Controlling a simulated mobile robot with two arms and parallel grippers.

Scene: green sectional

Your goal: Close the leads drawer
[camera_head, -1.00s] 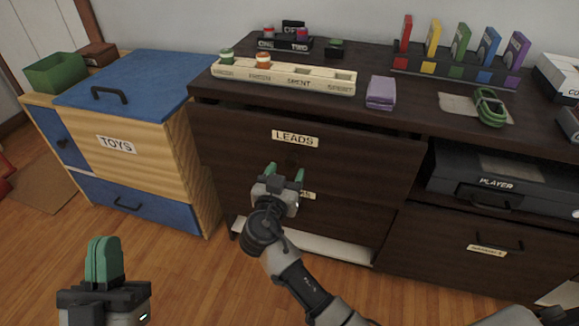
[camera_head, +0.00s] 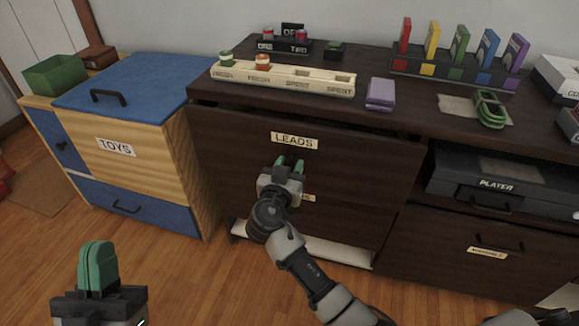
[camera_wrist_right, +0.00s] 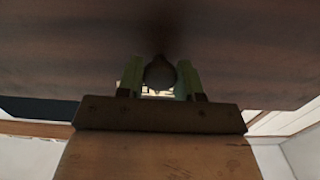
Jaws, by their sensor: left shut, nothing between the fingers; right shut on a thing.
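The leads drawer (camera_head: 235,150) is a dark brown wooden front with a white LEADS label (camera_head: 295,141), in the upper part of the dresser. A dark gap shows along its top edge; how far it stands out is hard to tell. My right gripper (camera_head: 289,163) is at the drawer front, just below the label. In the right wrist view its green fingers are shut on a rounded grey knob (camera_wrist_right: 160,75) against the dark front. In the head view the gripper hides the knob. My left gripper (camera_head: 97,247) is shut and empty at the lower left, away from the dresser.
The dresser top (camera_head: 420,120) holds a battery tray (camera_head: 280,80), a purple block (camera_head: 380,92) and a rack of coloured cases (camera_head: 455,72). A blue-lidded toy chest (camera_head: 150,135) stands at the left. The wooden floor (camera_head: 190,270) in front is clear.

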